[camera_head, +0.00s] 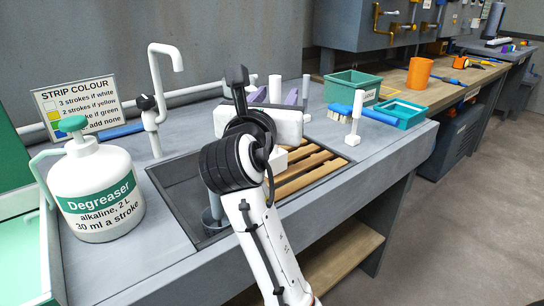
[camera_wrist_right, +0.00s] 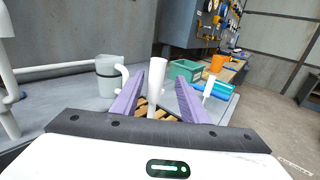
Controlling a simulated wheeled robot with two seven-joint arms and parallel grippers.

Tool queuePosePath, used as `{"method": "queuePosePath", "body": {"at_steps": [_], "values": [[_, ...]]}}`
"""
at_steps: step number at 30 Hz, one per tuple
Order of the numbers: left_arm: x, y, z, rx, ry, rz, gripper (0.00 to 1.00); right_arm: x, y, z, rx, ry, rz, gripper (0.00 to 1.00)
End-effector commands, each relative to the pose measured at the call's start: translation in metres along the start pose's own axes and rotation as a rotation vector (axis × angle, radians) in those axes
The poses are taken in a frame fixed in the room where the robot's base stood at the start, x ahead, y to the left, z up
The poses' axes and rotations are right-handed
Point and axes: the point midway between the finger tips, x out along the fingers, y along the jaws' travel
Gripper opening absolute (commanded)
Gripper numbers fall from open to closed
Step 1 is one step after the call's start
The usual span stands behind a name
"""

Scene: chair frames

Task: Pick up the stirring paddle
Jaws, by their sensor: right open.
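A white upright post (camera_head: 275,88), which may be the stirring paddle's handle, stands beyond the wooden slats in the head view. It also shows in the right wrist view (camera_wrist_right: 157,85), between my fingers; its lower end is hidden. My right gripper (camera_head: 275,96) is open, with two purple fingers. In the right wrist view the gripper (camera_wrist_right: 159,95) has one finger on each side of the post, with gaps. I cannot tell whether the post lies within finger depth. A second white upright piece (camera_head: 356,112) on a small block stands farther right. My left gripper is out of view.
A sink (camera_head: 178,190) with slats (camera_head: 310,172) lies under my right arm. A degreaser jug (camera_head: 95,190), sign (camera_head: 78,103) and white tap (camera_head: 153,95) stand left. A grey jug (camera_wrist_right: 108,75) stands left of the fingers. Green (camera_head: 350,85) and blue trays (camera_head: 402,113) are right.

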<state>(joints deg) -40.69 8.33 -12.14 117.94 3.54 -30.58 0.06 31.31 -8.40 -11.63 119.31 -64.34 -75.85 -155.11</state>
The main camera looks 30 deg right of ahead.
Motion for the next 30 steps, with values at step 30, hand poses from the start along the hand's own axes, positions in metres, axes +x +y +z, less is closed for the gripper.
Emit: {"method": "queuePosePath", "body": {"at_steps": [30], "values": [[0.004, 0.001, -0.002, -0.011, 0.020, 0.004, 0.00, 0.062, 0.006, 0.007, 0.000, 0.000, 0.002, 0.05]]}}
